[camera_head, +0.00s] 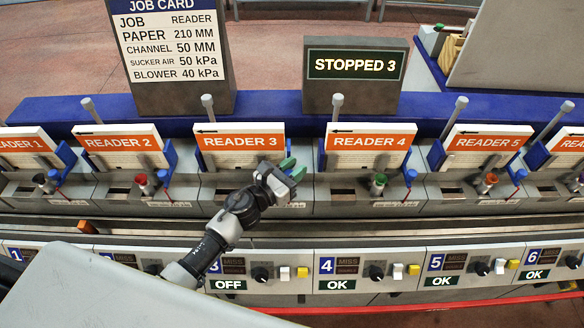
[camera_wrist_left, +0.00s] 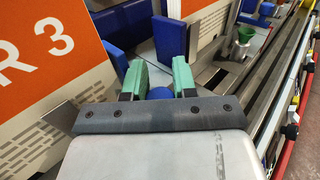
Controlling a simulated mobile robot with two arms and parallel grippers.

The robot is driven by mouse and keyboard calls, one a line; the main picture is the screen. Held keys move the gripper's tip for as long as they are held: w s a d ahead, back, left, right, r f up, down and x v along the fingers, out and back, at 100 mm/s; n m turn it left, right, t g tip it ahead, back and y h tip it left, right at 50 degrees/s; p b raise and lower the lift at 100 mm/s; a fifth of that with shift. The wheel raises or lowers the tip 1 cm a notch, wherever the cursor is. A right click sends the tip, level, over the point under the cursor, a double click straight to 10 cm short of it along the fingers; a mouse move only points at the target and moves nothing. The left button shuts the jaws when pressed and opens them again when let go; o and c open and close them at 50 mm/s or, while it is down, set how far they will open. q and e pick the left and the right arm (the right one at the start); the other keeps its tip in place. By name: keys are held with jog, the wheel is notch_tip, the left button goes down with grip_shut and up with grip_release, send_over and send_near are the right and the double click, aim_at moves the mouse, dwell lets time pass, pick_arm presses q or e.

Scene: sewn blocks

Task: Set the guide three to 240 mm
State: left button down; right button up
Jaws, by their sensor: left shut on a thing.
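Station three carries an orange READER 3 sheet (camera_head: 240,141) on its paper stack; the sheet also shows large in the left wrist view (camera_wrist_left: 40,50). My left gripper (camera_head: 291,170) is at the right side of this stack. Its green fingertips (camera_wrist_left: 160,82) are closed around a small blue knob (camera_wrist_left: 160,93), which shows only partly between them. A blue guide plate (camera_wrist_left: 116,58) stands just beyond, against the stack edge. In the head view my gripper hides most of that right-hand guide and its knob. No scale reading is legible. My right gripper is not in view.
A job card (camera_head: 172,45) reads paper 210 mm. A sign (camera_head: 355,66) reads STOPPED 3. Station three's front display (camera_head: 229,285) reads OFF; station four's (camera_head: 341,285) reads OK. The READER 4 stack (camera_head: 371,140) and its left blue guide (camera_head: 322,155) stand close to the right.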

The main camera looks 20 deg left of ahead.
pick_arm(q)
jog(key=shift+w+d, duration=0.2)
jog(key=shift+d, duration=0.5)
jog(key=shift+w+d, duration=0.2)
jog(key=shift+d, duration=0.45)
jog(key=c, duration=1.2)
grip_release()
jog(key=shift+a, duration=0.1)
jog(key=shift+s, duration=0.1)
jog(key=b+v, duration=0.3)
jog(key=v, duration=0.7)
jog(key=shift+s+a, duration=0.2)
jog(key=shift+s, duration=0.15)
